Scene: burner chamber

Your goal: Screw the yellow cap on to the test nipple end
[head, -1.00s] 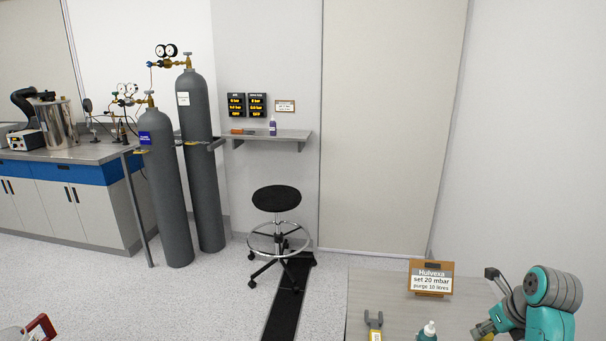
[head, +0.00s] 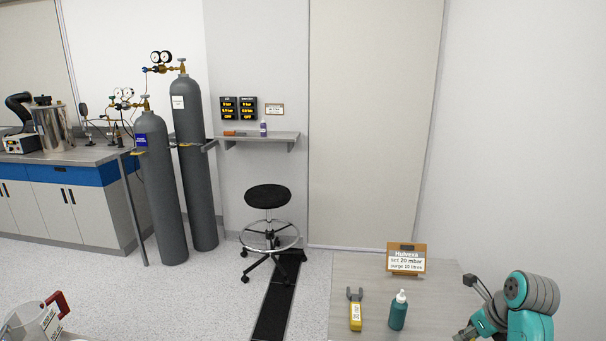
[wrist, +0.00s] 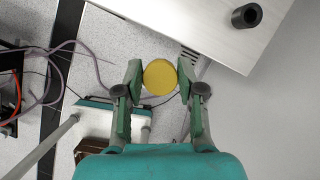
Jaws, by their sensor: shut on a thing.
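In the wrist view a round yellow cap (wrist: 160,77) sits between the two green finger pads of my gripper (wrist: 160,88). My gripper is shut on it and holds it off the floor, clear of the table. In the head view my arm is at the lower right, and its gripper end is largely cut off by the bottom edge. I cannot make out the test nipple end for sure in either view.
A table (head: 440,293) at the lower right bears a sign (head: 407,261), a yellow-handled wrench (head: 355,312) and a teal bottle (head: 398,312). A dark hollow cylinder (wrist: 246,15) shows in the wrist view. A stool (head: 268,197) and gas cylinders (head: 194,160) stand beyond.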

